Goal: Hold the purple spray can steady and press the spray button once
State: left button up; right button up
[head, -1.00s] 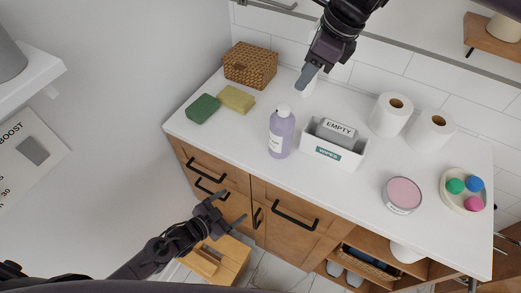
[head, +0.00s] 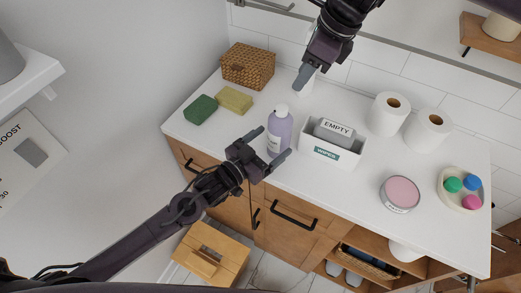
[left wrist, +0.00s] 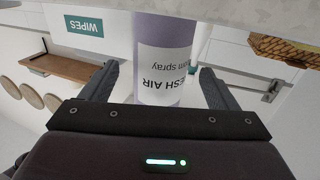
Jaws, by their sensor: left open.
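The purple spray can (head: 281,128) stands upright on the white counter (head: 350,185), with a white cap and nozzle on top. My left gripper (head: 275,144) is at the can's front, open, with one finger on each side of its lower body. In the left wrist view the can (left wrist: 158,60), labelled "FRESH AIR", appears upside down between the two fingers (left wrist: 158,70); gaps show beside it. My right gripper (head: 303,80) hangs above and behind the can, apart from it. Only one finger outline shows, so its opening is unclear.
A white wipes box (head: 333,153) with an "EMPTY" card stands close right of the can. Green (head: 201,109) and yellow (head: 234,99) sponges and a wicker basket (head: 248,66) lie left.

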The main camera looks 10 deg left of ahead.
pick_arm(q)
jog(key=x, duration=0.4)
jog(key=shift+w+d, duration=0.1)
jog(key=shift+w, duration=0.05)
pick_arm(e)
jog(key=shift+w, duration=0.1)
pick_arm(q)
jog(key=shift+c, duration=0.3)
jog(key=c, duration=1.1)
pick_arm(e)
jog(key=shift+c, duration=0.3)
pick_arm(q)
jog(key=shift+c, duration=0.2)
pick_arm(e)
grip_shut()
